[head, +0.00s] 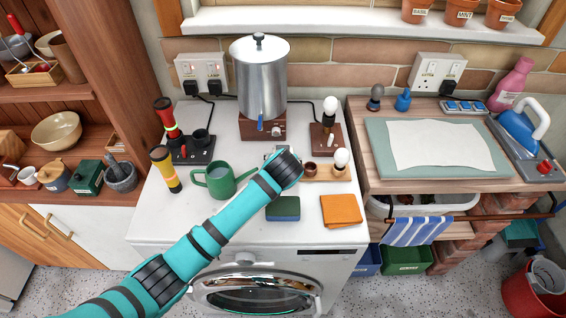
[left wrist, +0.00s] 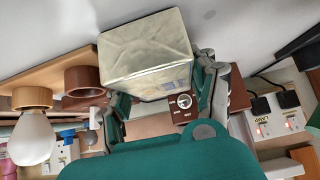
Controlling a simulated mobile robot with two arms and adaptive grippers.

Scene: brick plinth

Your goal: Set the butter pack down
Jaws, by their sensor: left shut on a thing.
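The butter pack (left wrist: 148,60) is a pale, creased, wrapped block in the left wrist view. My left gripper (left wrist: 164,84) is shut on it, with a dark green and grey finger on each side. In the head view my teal left arm comes in from the lower left. Its wrist end (head: 286,168) is over the white worktop (head: 240,228), in front of the metal urn. The wrist hides most of the gripper and pack there. I cannot tell whether the pack touches the worktop. My right gripper is in neither view.
The metal urn (head: 260,85) stands behind.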

